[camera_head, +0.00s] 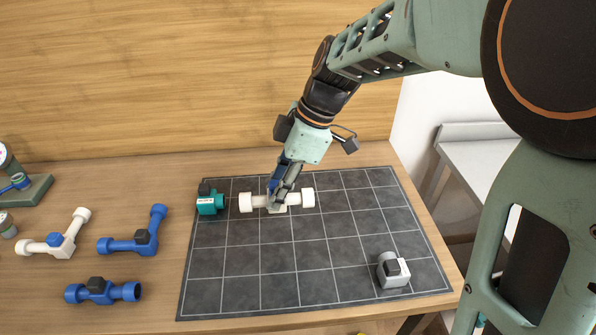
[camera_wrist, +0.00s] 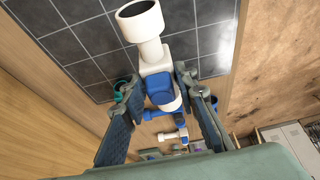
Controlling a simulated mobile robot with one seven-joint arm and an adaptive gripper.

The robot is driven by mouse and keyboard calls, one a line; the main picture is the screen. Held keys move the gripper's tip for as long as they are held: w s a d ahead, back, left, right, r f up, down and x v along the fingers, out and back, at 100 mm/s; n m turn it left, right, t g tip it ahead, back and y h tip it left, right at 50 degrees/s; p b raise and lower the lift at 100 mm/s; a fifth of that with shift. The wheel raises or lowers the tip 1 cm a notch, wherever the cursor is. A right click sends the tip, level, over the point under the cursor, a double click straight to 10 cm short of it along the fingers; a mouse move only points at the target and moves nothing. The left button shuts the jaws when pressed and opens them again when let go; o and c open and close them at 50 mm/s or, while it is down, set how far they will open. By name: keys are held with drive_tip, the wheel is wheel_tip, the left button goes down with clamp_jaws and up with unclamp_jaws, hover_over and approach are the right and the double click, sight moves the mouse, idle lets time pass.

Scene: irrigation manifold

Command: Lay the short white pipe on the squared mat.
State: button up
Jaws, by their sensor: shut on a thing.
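The short white pipe (camera_head: 308,197) is straight, with wide round ends and a blue block at its middle. My gripper (camera_head: 276,200) is shut on its middle, and my fingers hide part of it. In the wrist view the pipe (camera_wrist: 150,50) runs between the two fingers of my gripper (camera_wrist: 162,95), its wide open end towards the top. The pipe lies level over the back part of the dark squared mat (camera_head: 330,255); I cannot tell whether it touches the mat. The mat (camera_wrist: 90,38) also shows behind it in the wrist view.
A teal valve (camera_head: 209,203) stands just left of the pipe on the mat. A grey-white fitting (camera_head: 392,270) stands at the mat's front right. Blue fittings (camera_head: 135,242) (camera_head: 103,291) and a white angled one (camera_head: 60,243) lie left of the mat. The mat's middle is clear.

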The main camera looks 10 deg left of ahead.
drive_tip(key=w+f, duration=0.2)
drive_tip(key=w, duration=0.1)
drive_tip(key=w+f+p, duration=0.1)
drive_tip(key=w+f, duration=0.2)
drive_tip(key=w, duration=0.1)
drive_tip(key=w+f, duration=0.3)
drive_tip(key=w, duration=0.1)
drive_tip(key=shift+w+f+p, duration=0.1)
drive_tip(key=shift+w+p, duration=0.1)
drive_tip(key=shift+p, duration=0.1)
drive_tip(key=shift+w+f, duration=0.15)
drive_tip(key=shift+f, duration=0.15)
drive_tip(key=shift+w+f, duration=0.2)
drive_tip(key=shift+f, duration=1.6)
drive_tip(key=o, duration=0.8)
drive_tip(key=shift+c, duration=0.2)
drive_tip(key=o, duration=0.4)
drive_tip(key=shift+o, duration=0.2)
drive_tip(key=shift+r+p, duration=0.15)
drive_tip(key=shift+p, duration=0.2)
drive_tip(key=v, duration=1.2)
